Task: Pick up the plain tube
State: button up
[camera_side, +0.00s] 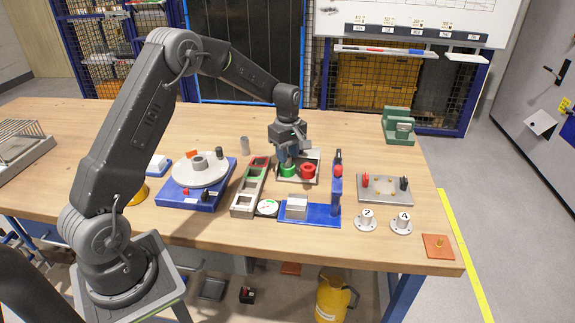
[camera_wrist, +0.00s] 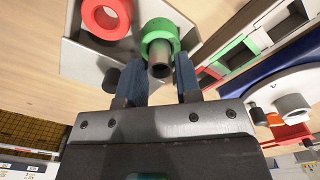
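My gripper (camera_side: 287,158) is low over that tray, at the green ring (camera_side: 288,171), well to the right of this tube. In the wrist view a grey metal tube (camera_wrist: 160,58) shows its open end between my two fingers (camera_wrist: 159,75), against the green ring (camera_wrist: 158,27). Gaps show on both sides of it, so my gripper is open. I cannot tell which tube is the task's tube. The red ring (camera_wrist: 106,16) lies beside the green one.
A blue jig with a round turntable (camera_side: 199,170) and a long slotted holder (camera_side: 249,187) stand left of the tray. A blue fixture (camera_side: 321,213) stands in front. A grey plate with pegs (camera_side: 389,190) is at right. A dark cylinder (camera_wrist: 112,78) shows near the left finger.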

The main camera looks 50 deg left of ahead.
jog(key=shift+f, duration=0.7)
jog(key=shift+c, duration=0.4)
grip_shut()
jog(key=shift+r, duration=0.15)
